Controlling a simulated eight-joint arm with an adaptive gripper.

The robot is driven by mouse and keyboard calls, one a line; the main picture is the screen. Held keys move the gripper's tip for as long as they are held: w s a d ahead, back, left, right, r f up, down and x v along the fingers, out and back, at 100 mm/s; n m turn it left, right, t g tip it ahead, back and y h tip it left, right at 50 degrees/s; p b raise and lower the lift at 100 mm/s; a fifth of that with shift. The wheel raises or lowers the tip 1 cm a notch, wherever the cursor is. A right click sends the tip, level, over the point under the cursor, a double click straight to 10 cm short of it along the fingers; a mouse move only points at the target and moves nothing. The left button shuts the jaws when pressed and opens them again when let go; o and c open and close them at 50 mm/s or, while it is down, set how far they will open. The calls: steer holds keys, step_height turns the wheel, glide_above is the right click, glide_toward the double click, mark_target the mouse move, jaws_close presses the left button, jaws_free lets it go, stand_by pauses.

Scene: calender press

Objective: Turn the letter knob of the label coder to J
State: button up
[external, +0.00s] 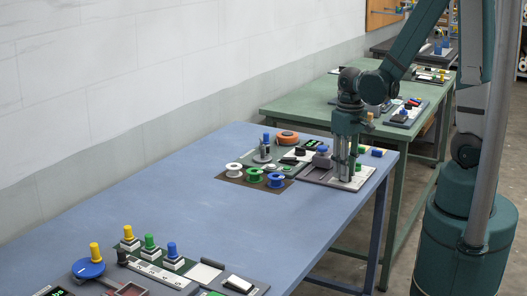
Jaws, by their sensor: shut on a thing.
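My gripper (344,174) points straight down over the grey-and-white panel (313,178) at the right end of the blue table, which seems to be the label coder. Its fingers reach down to the panel and are shut on a small part there, apparently the letter knob. The fingers mostly hide that part. The letters and the knob's setting are too small to read.
White (234,169), green (254,174) and blue spools (275,180) stand left of the panel. An orange disc (286,138) and a small display (313,143) lie behind. A blue block (377,153) is at the right edge. The table's middle (180,205) is clear.

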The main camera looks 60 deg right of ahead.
steer(key=m, duration=0.3)
steer(key=shift+m+b, duration=0.3)
steer(key=shift+b, duration=0.1)
steer(key=shift+m+b, duration=0.3)
steer(key=shift+m, duration=1.7)
steer(key=o, duration=0.9)
steer(key=shift+r, duration=0.2)
steer(key=shift+r, duration=5.8)
